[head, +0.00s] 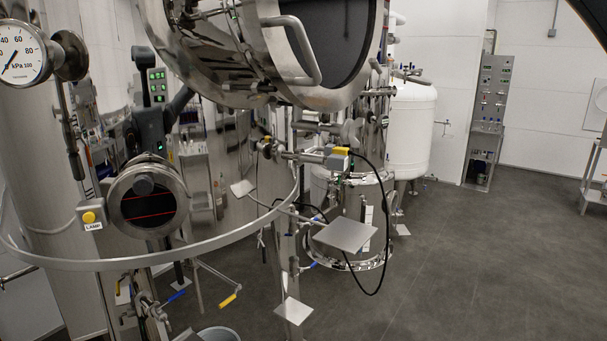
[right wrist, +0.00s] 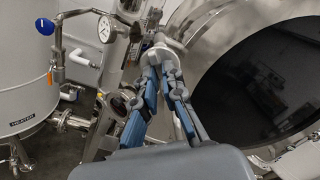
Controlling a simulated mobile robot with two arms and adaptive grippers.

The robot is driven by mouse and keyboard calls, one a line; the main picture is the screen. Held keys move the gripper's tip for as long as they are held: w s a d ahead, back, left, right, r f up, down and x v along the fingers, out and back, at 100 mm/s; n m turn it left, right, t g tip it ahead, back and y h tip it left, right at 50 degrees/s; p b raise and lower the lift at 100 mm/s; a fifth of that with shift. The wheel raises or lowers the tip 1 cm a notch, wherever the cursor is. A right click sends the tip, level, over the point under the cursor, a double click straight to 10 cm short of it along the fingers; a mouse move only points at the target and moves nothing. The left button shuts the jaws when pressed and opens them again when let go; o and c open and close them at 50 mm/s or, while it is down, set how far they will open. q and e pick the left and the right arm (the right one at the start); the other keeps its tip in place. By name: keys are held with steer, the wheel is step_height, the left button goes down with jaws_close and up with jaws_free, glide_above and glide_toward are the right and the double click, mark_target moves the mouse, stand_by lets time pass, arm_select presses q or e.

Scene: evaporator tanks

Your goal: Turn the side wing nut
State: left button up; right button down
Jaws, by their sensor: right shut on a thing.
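In the right wrist view my right gripper (right wrist: 161,64) reaches forward with its two blue-padded fingers drawn together at the tips. The tips are shut on a small metal part at the rim of a big steel tank door with a dark round window (right wrist: 262,80). The fingers hide most of that part, so its wings and angle cannot be made out; its place at the rim fits the side wing nut. In the head view the steel tank with its dark window (head: 326,40) hangs at the top centre. Neither gripper can be made out there.
In the right wrist view a pressure gauge (right wrist: 105,29) and a blue-knobbed pipe (right wrist: 57,68) stand left of the gripper, beside a white tank (right wrist: 24,65). In the head view a curved steel rail (head: 150,260) crosses the left side. Grey floor (head: 480,260) lies open on the right.

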steer(key=shift+n, duration=1)
steer(key=shift+n+p, duration=0.6)
steer(key=shift+n, duration=0.5)
steer(key=shift+n, duration=0.7)
steer(key=c, duration=1.4)
jaws_free()
